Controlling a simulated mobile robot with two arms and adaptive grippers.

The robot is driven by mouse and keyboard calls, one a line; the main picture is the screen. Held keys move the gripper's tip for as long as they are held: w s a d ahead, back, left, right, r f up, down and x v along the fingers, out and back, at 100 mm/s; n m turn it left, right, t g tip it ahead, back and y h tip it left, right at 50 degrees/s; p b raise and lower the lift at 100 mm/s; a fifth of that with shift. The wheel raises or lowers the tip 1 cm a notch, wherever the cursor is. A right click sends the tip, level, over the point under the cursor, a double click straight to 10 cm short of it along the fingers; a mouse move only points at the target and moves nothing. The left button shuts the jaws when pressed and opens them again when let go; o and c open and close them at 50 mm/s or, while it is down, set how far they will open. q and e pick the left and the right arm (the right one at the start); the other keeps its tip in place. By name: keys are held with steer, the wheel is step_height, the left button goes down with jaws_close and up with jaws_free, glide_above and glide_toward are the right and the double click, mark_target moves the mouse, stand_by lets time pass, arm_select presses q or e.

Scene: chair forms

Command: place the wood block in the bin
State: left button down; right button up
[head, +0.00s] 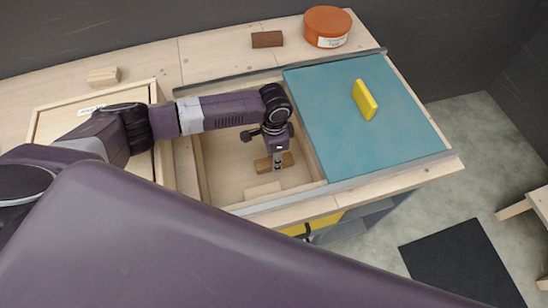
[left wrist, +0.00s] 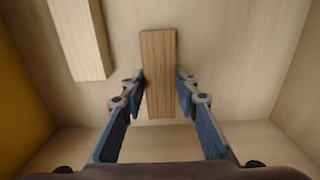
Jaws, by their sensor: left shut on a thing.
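The bin (head: 225,180) is a pale wooden recess in the bench, partly uncovered. My left gripper (head: 278,167) reaches down into it and is shut on a brown wood block (head: 262,164). In the left wrist view the block (left wrist: 158,60) lies lengthwise between the two blue fingers, above or on the bin floor; I cannot tell whether it touches it. A second, paler block (head: 263,190) lies in the bin near its front wall, and it shows at upper left in the left wrist view (left wrist: 78,40). My right gripper is out of view.
A teal sliding panel (head: 330,125) covers the bench's right side, with a yellow upright piece (head: 364,100) on it. A dark brown block (head: 267,39) and an orange round tub (head: 327,25) stand at the back. A pale block (head: 103,76) sits at the left.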

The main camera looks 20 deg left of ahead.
arm_select(q)
steer(key=shift+f, duration=0.1)
steer(key=c, duration=1.5)
jaws_free()
step_height(320, 180, up, 12)
